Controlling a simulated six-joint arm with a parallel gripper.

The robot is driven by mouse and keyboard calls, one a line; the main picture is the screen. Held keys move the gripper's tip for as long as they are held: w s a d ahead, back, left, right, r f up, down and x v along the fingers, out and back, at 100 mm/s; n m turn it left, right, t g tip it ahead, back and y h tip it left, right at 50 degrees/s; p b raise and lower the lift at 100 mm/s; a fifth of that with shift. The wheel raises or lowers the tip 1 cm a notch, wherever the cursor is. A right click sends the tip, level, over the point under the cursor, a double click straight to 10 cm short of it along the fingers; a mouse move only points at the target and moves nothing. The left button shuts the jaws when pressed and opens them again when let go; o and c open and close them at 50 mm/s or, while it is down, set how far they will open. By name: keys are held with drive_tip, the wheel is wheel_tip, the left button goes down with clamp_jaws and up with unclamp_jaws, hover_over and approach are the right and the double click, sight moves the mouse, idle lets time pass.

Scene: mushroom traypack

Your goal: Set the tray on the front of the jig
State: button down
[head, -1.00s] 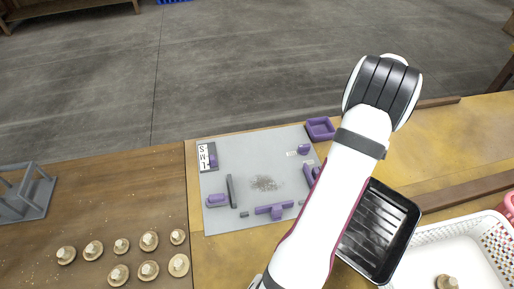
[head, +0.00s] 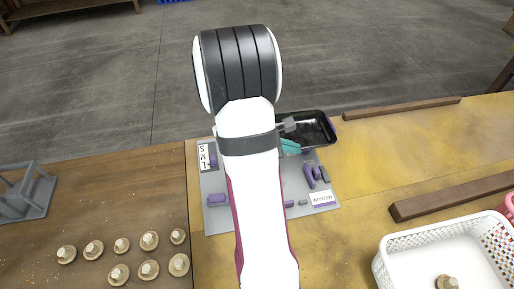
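The black tray (head: 322,120) is at the back right of the grey jig board (head: 216,222), over the spot of the purple square holder. It looks raised, but I cannot tell whether it touches anything. My gripper (head: 289,138) is at the tray's left side, with a teal finger and a grey part showing at its wall. It appears shut on that wall; my arm hides the rest of the grip. My arm also covers the middle of the jig. Purple blocks (head: 310,177) show on the jig's right part, and a purple block (head: 215,198) at its left.
Several mushrooms (head: 149,240) lie on the brown table at the left. A white basket (head: 385,270) holding a mushroom stands at the front right. Wooden bars (head: 450,195) lie on the right table. A grey rack (head: 25,195) is at the far left.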

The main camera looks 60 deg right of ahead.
drive_tip(key=w+f, duration=0.2)
drive_tip(key=w, duration=0.2)
drive_tip(key=w+a+f, duration=0.1)
drive_tip(key=w+f, duration=0.1)
drive_tip(key=w, duration=0.2)
drive_tip(key=w+f, duration=0.3)
drive_tip(key=w, duration=0.1)
drive_tip(key=shift+a+f, duration=0.1)
drive_tip(key=shift+a, duration=0.15)
wheel_tip(320, 180, down, 4)
drive_tip(key=shift+w+f, duration=0.1)
drive_tip(key=c, duration=1.5)
unclamp_jaws()
drive_tip(key=o, duration=0.4)
